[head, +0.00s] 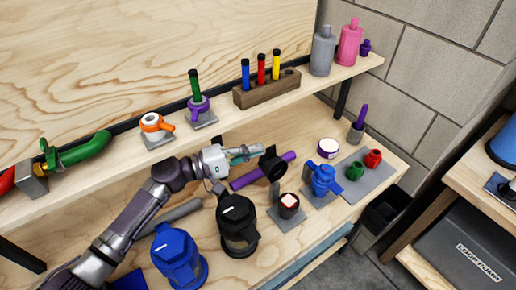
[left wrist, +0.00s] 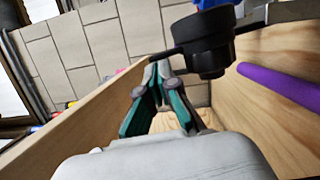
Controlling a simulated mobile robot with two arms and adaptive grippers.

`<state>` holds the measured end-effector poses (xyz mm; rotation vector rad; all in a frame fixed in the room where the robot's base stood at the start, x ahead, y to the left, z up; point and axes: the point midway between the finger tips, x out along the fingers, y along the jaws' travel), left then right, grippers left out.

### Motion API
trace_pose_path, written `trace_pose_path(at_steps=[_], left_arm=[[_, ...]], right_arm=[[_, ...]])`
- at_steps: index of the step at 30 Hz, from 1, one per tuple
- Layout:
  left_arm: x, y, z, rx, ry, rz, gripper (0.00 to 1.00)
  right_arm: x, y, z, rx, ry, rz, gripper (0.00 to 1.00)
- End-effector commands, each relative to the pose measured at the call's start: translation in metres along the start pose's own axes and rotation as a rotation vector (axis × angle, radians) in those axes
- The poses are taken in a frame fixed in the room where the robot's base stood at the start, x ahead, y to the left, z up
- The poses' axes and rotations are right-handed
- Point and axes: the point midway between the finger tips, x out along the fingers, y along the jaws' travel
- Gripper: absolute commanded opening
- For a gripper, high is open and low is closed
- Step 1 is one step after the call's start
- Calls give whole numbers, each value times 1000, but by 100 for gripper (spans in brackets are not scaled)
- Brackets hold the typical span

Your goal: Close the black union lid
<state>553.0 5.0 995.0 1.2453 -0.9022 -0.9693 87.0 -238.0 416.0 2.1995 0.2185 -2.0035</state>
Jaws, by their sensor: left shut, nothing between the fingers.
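The black union (head: 288,208) sits on a grey plate on the lower bench, with a red and white top showing. Its black lid (head: 273,166) stands raised above and behind it, joined by a thin dark piece. My left gripper (head: 260,150) is shut and empty, its tips beside the upper left of the lid. In the left wrist view the black lid or union part (left wrist: 205,48) is large, just right of the fingertips (left wrist: 160,68). I cannot tell if they touch. My right gripper is not in view.
A purple tube (head: 262,172) lies behind the lid. A blue union (head: 323,180) stands to the right. A large black canister (head: 237,222) and a blue one (head: 175,257) stand to the left. The upper shelf (head: 220,107) runs above the arm.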

Motion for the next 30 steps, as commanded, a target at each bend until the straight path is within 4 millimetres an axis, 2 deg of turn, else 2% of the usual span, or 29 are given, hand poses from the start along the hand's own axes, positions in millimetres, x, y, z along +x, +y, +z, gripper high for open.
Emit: trace_pose_path(at_steps=[9, 15, 21, 30], left_arm=[[-68, -2, 0, -1, 1, -3, 0], [-98, -1, 0, 1, 0, -2, 0], [-109, 0, 0, 0, 0, -1, 0], [-108, 0, 0, 0, -1, -1, 0]], right_arm=[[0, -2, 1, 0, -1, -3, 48], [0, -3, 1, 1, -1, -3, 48], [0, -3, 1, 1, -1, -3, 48], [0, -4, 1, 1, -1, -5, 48]])
